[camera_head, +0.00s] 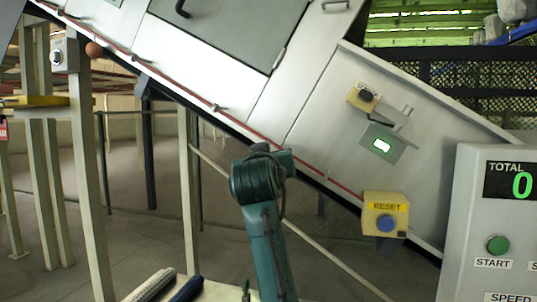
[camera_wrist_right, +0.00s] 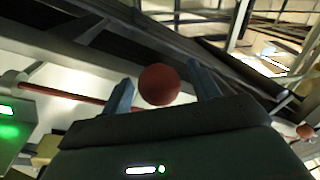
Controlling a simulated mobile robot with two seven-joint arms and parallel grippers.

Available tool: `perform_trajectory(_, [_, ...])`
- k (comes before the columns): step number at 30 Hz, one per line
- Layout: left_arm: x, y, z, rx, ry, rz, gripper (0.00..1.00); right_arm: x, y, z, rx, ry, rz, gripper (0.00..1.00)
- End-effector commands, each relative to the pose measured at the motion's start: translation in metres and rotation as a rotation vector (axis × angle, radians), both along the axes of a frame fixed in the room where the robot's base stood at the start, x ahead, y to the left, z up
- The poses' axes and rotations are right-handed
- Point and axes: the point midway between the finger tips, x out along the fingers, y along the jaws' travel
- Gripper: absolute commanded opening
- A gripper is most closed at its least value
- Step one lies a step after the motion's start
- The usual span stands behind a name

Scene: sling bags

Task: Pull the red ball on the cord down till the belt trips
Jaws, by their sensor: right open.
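A red cord (camera_head: 250,132) runs slantwise along the lower edge of the grey conveyor housing. A red ball (camera_head: 94,49) shows on it at the upper left in the head view. In the right wrist view a red ball (camera_wrist_right: 159,84) appears between the two blue fingers of my right gripper (camera_wrist_right: 162,88), which is open. I cannot tell whether the fingers touch it. A second red ball (camera_wrist_right: 305,131) is at the right edge there. In the head view my teal right arm hides the gripper and the nearer ball. My left gripper is not in view.
A yellow RESET box with a blue button (camera_head: 386,222) hangs at the housing's lower right. A grey control panel (camera_head: 465,235) stands at the right, reading TOTAL 0. Pale support posts (camera_head: 92,180) stand at the left. Floor shows beneath the conveyor.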

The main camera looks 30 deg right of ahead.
Motion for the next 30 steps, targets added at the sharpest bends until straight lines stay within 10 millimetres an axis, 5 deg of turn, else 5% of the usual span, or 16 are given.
perform_trajectory(12, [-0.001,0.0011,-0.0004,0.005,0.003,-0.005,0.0,0.0066,-0.0056,-0.0005,0.0,0.0,0.001,0.6])
perform_trajectory(30, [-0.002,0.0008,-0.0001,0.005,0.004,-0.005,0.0,0.0064,-0.0051,-0.0004,0.0,0.0,0.001,0.1])
